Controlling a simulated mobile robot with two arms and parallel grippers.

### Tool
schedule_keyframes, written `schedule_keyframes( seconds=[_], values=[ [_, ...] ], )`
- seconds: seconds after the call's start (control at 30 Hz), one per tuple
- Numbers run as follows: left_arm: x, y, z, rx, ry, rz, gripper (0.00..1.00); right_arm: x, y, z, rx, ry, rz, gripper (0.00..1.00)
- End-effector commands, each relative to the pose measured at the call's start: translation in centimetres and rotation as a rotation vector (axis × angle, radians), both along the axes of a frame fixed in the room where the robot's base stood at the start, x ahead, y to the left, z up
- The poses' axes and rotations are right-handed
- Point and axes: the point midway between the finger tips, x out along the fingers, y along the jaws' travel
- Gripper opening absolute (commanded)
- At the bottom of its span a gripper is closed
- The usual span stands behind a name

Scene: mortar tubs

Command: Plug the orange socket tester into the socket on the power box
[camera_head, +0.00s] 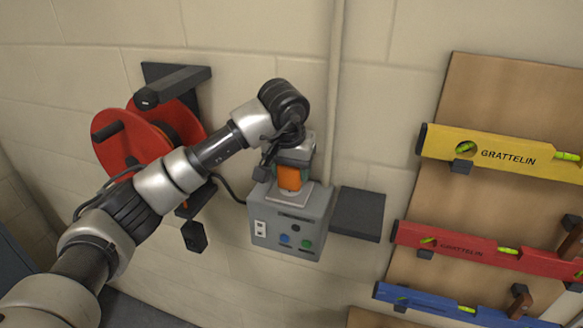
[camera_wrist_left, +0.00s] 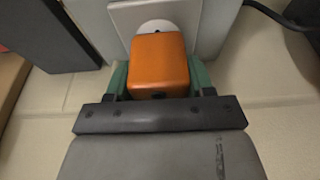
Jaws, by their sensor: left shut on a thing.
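The orange socket tester (camera_head: 289,178) is at the top of the grey power box (camera_head: 290,222), in front of a pale socket plate (camera_head: 309,194). My left gripper (camera_head: 291,170) is shut on the tester from above. In the left wrist view the orange tester (camera_wrist_left: 160,65) sits between the green fingers of my left gripper (camera_wrist_left: 160,80). Its far end meets or nearly meets the round socket face (camera_wrist_left: 153,27) on the pale plate. The tester hides the socket holes, so I cannot tell how deep it sits. My right gripper is not in view.
A red cable reel (camera_head: 135,140) hangs on the wall left of the box. A dark shelf (camera_head: 358,213) is right of the box. A board with yellow (camera_head: 500,153), red (camera_head: 480,250) and blue (camera_head: 450,305) spirit levels is further right. A conduit (camera_head: 334,90) runs above.

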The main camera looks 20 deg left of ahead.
Motion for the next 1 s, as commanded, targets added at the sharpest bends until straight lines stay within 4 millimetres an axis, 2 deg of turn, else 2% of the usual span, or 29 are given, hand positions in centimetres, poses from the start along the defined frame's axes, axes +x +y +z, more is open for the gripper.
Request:
schedule_keyframes(
  seconds=[0.47,0.5,0.67,1.0],
  values=[
    [0.0,0.0,-1.01,0.0,-0.001,0.0,0.32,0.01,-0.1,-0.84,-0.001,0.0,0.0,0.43],
    [0.0,0.0,-0.95,0.0,-0.001,0.0,0.56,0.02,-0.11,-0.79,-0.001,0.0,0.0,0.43],
    [0.0,0.0,-0.92,0.0,-0.001,0.0,0.81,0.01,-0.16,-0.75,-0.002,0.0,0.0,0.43],
    [-0.05,0.0,-0.69,0.0,-0.001,0.0,0.83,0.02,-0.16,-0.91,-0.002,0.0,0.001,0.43]
  ],
)
